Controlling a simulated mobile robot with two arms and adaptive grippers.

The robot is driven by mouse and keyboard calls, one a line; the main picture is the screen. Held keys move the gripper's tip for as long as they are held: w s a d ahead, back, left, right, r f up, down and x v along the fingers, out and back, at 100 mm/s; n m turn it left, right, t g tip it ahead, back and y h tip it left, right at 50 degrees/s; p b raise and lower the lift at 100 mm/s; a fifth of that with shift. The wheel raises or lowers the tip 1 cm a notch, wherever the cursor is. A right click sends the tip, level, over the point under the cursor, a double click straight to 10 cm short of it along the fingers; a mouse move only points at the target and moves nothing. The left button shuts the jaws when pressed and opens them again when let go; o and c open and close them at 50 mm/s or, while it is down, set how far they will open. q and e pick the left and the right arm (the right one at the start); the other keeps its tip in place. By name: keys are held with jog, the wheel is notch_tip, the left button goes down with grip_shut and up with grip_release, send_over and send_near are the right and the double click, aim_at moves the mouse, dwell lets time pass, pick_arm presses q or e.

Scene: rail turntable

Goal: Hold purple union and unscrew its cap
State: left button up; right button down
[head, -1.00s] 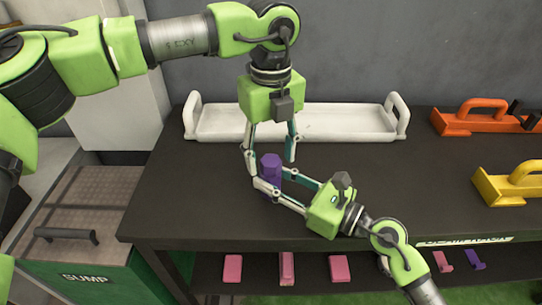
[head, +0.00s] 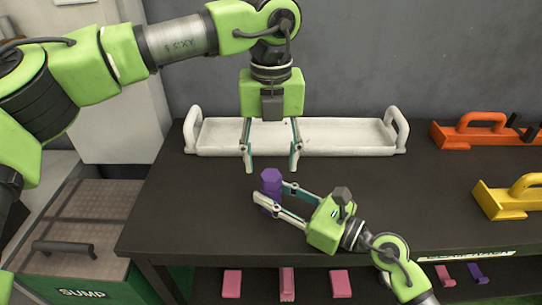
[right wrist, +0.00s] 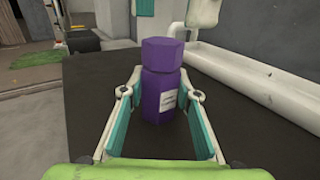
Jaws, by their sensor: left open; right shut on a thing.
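The purple union (head: 268,192) stands upright on the dark table, its hexagonal cap (head: 271,176) on top. It also shows in the right wrist view (right wrist: 160,98), with a small white label and the cap (right wrist: 162,53) seated on the body. My right gripper (head: 270,196) is shut on the union's body from the right, one finger on each side; its fingers also show in the right wrist view (right wrist: 158,110). My left gripper (head: 271,165) points down, open and empty, above and behind the cap, its fingers spread in front of the white tray.
A long white tray (head: 345,133) with end handles lies along the back of the table (head: 400,190). An orange carrier (head: 470,138) and a yellow carrier (head: 505,203) stand at the right. Pink blocks (head: 287,284) lie on the shelf below. A sump box (head: 80,240) stands at the left.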

aim_at(271, 175)
pick_arm(q)
jog(key=m, duration=0.9)
jog(key=shift+m, duration=0.3)
jog(key=m, duration=0.4)
jog(key=shift+m, duration=0.4)
jog(key=m, duration=0.5)
jog(key=shift+f, duration=0.1)
jog(key=shift+f, duration=1.9)
jog(key=shift+c, duration=0.4)
